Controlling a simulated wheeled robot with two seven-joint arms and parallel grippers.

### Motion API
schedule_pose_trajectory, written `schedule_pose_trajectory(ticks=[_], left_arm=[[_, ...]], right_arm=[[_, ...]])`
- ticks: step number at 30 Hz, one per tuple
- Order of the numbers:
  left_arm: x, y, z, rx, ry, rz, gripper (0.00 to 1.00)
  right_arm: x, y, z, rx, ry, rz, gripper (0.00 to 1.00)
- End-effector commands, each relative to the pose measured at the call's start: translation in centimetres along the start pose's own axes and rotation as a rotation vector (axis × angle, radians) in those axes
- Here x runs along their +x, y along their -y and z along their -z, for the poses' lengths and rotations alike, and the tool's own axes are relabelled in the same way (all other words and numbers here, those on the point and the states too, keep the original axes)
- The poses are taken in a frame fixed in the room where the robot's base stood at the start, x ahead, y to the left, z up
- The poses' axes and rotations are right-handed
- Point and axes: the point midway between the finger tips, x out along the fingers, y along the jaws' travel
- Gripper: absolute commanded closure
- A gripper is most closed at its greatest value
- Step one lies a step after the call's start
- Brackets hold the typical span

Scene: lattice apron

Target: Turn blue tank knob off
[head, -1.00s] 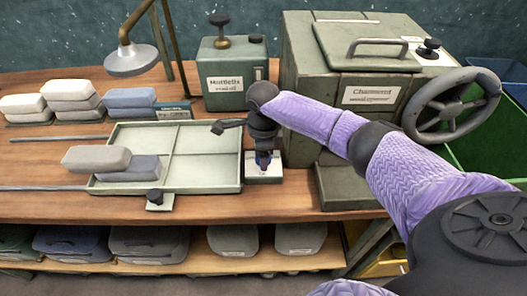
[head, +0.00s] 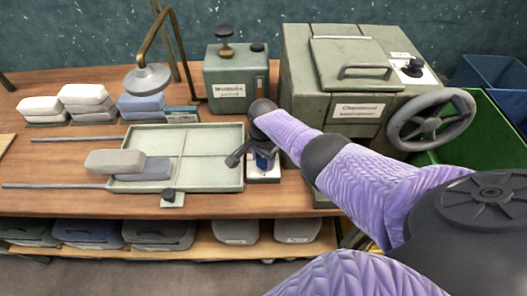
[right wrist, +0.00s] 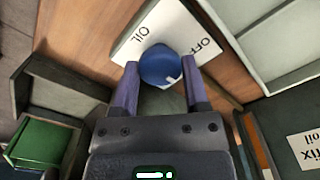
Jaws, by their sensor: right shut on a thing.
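The blue tank knob (right wrist: 160,66) is a round blue knob on a white label plate (right wrist: 188,22) with dark lettering. One side of the plate reads OFF, and another word like OIL stands at the other side. A small white mark shows on the knob's edge, toward the lower right in the right wrist view. My right gripper (right wrist: 159,74) is shut on the knob, one purple finger at each side. In the head view the right gripper (head: 262,160) reaches down over the plate (head: 264,174), and the knob is mostly hidden. My left gripper is not in view.
A pale divided tray (head: 215,179) with grey blocks lies just left of the plate. A green tank (head: 229,80) stands behind. A large green chest (head: 300,75) with a handwheel (head: 431,119) stands to the right. A lamp-like head (head: 147,78) hangs at the back left.

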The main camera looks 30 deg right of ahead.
Motion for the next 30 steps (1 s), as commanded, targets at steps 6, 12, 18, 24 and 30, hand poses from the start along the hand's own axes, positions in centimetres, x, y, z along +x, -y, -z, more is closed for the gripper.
schedule_pose_trajectory(ticks=[6,12,18,24,30], left_arm=[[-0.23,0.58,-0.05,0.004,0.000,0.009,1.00],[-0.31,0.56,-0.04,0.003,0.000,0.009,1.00],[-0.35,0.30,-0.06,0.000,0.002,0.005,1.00],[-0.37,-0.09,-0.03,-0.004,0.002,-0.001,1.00],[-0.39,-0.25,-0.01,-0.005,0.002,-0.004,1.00]], right_arm=[[-0.05,0.07,-0.10,-0.203,0.002,0.002,1.00],[-0.05,0.05,-0.06,-0.381,0.002,0.001,1.00],[-0.07,0.06,-0.03,-0.528,0.001,0.001,1.00],[-0.08,0.07,-0.02,-0.632,0.000,0.002,1.00],[-0.09,0.09,-0.02,-0.692,0.000,0.002,1.00]])
